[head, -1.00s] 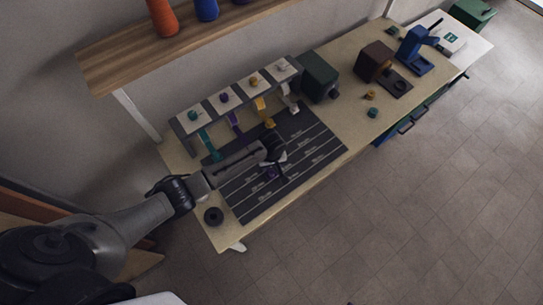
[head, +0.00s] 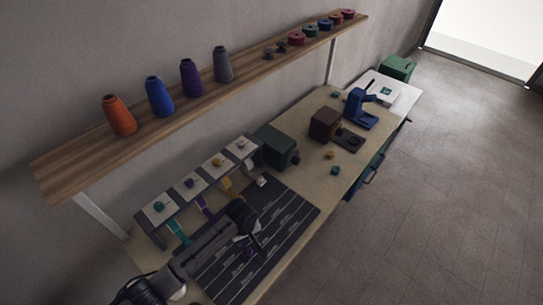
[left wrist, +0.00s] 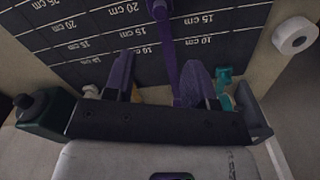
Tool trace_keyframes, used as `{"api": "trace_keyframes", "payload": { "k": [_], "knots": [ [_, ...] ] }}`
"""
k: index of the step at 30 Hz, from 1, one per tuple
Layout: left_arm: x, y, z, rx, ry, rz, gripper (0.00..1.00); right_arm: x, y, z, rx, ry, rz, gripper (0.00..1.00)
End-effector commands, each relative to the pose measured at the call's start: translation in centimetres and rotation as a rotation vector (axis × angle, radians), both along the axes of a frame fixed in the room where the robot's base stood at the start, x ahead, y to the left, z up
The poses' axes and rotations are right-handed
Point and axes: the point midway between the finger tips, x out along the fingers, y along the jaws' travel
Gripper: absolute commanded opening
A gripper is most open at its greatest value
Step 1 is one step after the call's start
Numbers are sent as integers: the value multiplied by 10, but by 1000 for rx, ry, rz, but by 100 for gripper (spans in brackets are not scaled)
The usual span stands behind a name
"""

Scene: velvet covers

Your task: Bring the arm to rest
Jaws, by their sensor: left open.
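My left arm comes in from the lower left of the head view. Its dark gripper (head: 254,243) is over the striped cutting mat (head: 285,225), with its jaws open. In the left wrist view, the two fingers (left wrist: 158,70) stand apart above the mat (left wrist: 235,50) with its centimetre marks. A purple ribbon (left wrist: 167,45) runs between them in the picture; I cannot tell whether it touches a finger. In the head view a small purple piece shows by the fingertips, partly hidden. My right gripper is not in view.
A ribbon rack (head: 200,180) with teal, purple, yellow and white ribbons stands behind the mat. A dark green box (head: 275,145), brown box (head: 324,123) and blue machine (head: 360,108) stand farther along the bench. A wooden shelf (head: 180,112) with thread cones hangs above. Floor at right is clear.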

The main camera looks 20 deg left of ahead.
Motion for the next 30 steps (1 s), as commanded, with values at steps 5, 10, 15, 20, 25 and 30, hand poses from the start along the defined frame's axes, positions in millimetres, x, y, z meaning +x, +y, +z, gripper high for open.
{"api": "trace_keyframes", "payload": {
  "k": [5,10,15,20,25,30],
  "knots": [
    [0,0,0,0,0,-10,51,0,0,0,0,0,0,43],
    [0,0,0,-1,-2,-159,51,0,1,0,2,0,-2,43],
    [6,2,4,33,-33,-464,51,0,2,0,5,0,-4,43],
    [26,-7,51,127,-187,-802,51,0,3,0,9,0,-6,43],
    [41,-20,140,285,-430,-1068,51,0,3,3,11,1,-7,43],
    [5,-25,207,397,-593,-1161,51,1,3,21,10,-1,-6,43]
  ]
}}
